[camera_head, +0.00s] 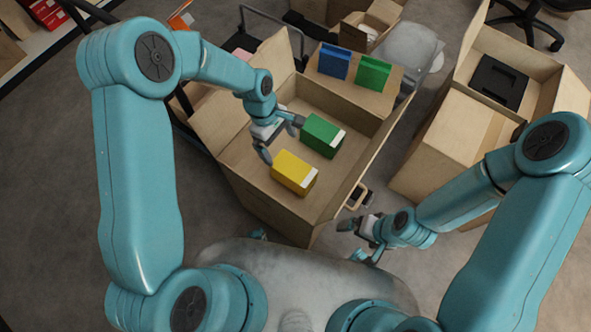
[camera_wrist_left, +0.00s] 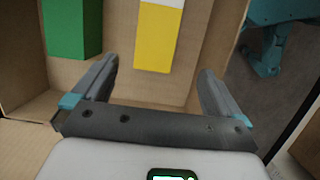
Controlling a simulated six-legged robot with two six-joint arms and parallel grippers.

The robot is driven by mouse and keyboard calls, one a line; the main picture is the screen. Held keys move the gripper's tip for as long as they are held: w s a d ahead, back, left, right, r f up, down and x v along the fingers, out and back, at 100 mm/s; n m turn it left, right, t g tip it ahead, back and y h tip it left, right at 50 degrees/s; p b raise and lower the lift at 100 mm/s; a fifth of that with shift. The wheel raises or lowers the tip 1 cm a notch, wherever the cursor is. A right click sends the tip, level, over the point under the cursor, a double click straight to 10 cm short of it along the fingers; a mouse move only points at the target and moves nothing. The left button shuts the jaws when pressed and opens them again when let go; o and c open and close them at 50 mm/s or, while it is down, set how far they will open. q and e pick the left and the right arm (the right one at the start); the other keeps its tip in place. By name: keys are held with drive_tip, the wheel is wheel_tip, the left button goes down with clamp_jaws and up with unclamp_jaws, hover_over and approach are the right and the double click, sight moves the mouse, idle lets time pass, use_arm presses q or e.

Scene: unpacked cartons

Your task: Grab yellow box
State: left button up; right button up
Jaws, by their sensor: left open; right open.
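The yellow box (camera_head: 294,173) has a white end and lies in the open carton (camera_head: 234,172), in its near part. It also shows in the left wrist view (camera_wrist_left: 159,40), ahead of the fingers and between their lines. My left gripper (camera_head: 281,142) is open and empty, above and just behind-left of the yellow box, apart from it. In the left wrist view its two fingers (camera_wrist_left: 156,88) are spread wide. My right gripper (camera_head: 362,239) is open and empty, outside the carton to the right.
A green box (camera_head: 321,136) lies beside the yellow one, also in the left wrist view (camera_wrist_left: 72,28). A blue box (camera_head: 334,62) and another green box (camera_head: 373,74) stand on a cardboard surface farther back. Carton walls and flaps surround the left gripper. Another carton (camera_head: 452,139) stands at right.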

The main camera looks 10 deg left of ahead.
sight(290, 168)
use_arm(q)
drive_tip(key=b+x, duration=0.2)
drive_tip(key=x, duration=0.8)
drive_tip(key=shift+s+d+f, duration=0.1)
drive_tip(key=shift+f, duration=0.25)
drive_tip(key=x, duration=0.2)
drive_tip(key=b+x, duration=0.1)
drive_tip(key=x, duration=0.2)
drive_tip(key=shift+d+f+b, duration=0.3)
drive_tip(key=shift+d+f, duration=0.05)
drive_tip(key=shift+d, duration=0.05)
drive_tip(key=shift+r, duration=0.1)
drive_tip(key=c, duration=1.3)
drive_tip(key=shift+r, duration=0.1)
